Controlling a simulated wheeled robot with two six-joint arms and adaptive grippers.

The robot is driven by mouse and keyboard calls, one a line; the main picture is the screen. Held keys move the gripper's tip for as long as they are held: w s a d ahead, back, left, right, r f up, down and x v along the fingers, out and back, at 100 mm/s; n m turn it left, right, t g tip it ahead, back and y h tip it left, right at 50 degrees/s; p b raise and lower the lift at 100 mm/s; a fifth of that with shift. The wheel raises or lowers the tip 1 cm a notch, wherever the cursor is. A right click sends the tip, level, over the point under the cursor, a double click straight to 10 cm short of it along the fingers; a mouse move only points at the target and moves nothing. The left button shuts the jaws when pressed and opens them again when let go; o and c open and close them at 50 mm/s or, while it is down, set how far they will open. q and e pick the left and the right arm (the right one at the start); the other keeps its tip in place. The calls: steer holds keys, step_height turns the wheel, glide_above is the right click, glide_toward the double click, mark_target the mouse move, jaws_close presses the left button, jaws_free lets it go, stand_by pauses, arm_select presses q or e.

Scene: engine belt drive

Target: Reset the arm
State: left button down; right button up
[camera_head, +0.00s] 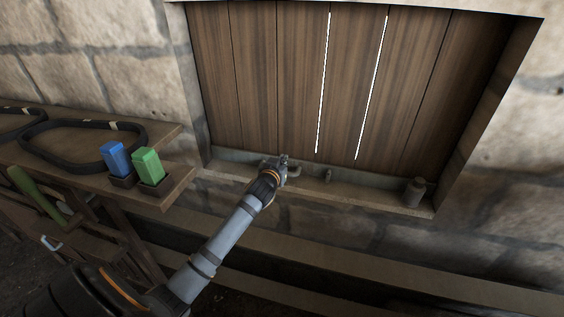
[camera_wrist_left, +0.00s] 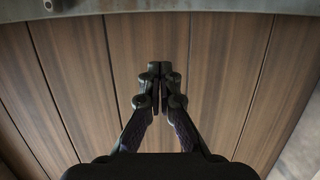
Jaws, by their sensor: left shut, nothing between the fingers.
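My left arm comes in from the bottom left of the head view and reaches up toward the window ledge. My left gripper (camera_head: 284,160) is at its far end, in front of the wooden planks (camera_head: 300,80). In the left wrist view my left gripper (camera_wrist_left: 160,72) is shut, its fingertips together with nothing between them. Wooden planks (camera_wrist_left: 225,60) fill the view behind the fingers. My right gripper is not in view.
A wooden shelf (camera_head: 180,182) at the left holds black belts (camera_head: 75,162), a blue block (camera_head: 116,158) and a green block (camera_head: 149,165). A small canister (camera_head: 414,192) stands on the ledge (camera_head: 350,203) at the right. Stone wall (camera_head: 90,60) surrounds the planks.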

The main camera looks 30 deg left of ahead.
arm_select(q)
steer(key=shift+s+d+r, duration=0.1)
steer(key=shift+s+r, duration=0.05)
steer(key=shift+s, duration=0.25)
